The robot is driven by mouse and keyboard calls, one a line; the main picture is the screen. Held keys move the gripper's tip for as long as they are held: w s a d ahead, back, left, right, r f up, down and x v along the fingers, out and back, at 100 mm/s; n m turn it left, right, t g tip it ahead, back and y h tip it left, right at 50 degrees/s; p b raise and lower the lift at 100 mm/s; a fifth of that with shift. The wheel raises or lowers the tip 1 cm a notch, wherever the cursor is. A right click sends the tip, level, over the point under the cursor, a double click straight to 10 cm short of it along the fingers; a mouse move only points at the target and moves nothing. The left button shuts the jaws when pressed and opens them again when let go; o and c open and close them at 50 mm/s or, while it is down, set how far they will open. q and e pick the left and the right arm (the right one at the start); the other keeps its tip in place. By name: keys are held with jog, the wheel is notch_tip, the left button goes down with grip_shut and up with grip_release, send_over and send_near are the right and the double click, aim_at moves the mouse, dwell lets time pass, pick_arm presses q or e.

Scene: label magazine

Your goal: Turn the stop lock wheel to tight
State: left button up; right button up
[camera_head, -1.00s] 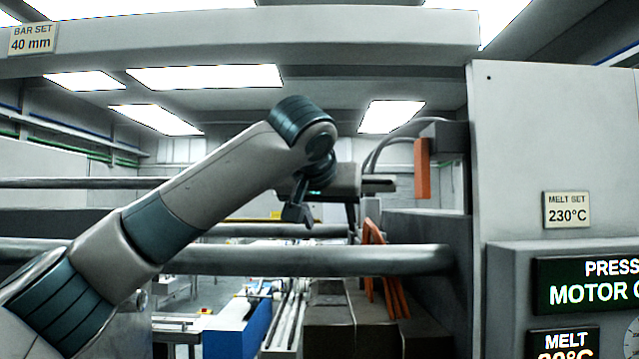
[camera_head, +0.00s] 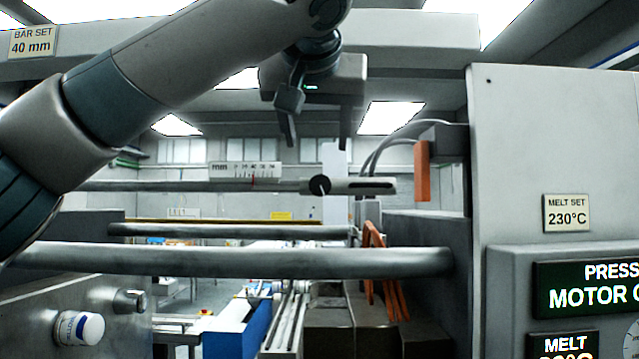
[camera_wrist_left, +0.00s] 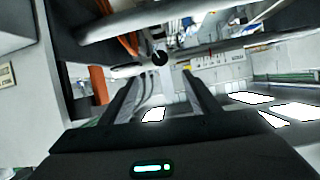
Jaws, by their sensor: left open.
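The stop lock wheel looks to be the small black round knob (camera_head: 319,185) with a white mark, on a slotted grey bar (camera_head: 365,186) at the end of a rod. The wheel also shows in the left wrist view (camera_wrist_left: 160,57), ahead of the fingers. My left gripper (camera_head: 318,143) is open and empty, fingers pointing down, above the wheel in the head view and apart from it. In the left wrist view my left gripper (camera_wrist_left: 160,78) has its two fingertips on either side below the wheel. No "tight" lettering is readable. My right gripper is out of view.
A white mm scale (camera_head: 245,173) with a red mark sits left of the wheel. A thick horizontal bar (camera_head: 270,261) crosses below. Orange parts (camera_head: 422,170) and grey hoses stand to the right, beside the machine housing (camera_head: 560,130). A plate reads "BAR SET 40 mm" (camera_head: 33,39).

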aim_at(320, 186)
pick_arm(q)
jog(key=p+x, duration=0.8)
jog(key=x, duration=0.8)
jog(key=shift+r+p, duration=0.1)
jog(key=shift+p, duration=0.2)
jog(key=shift+w+d+f, duration=0.1)
jog(key=shift+w+f, duration=0.25)
jog(key=shift+w, duration=0.2)
jog(key=c, duration=1.1)
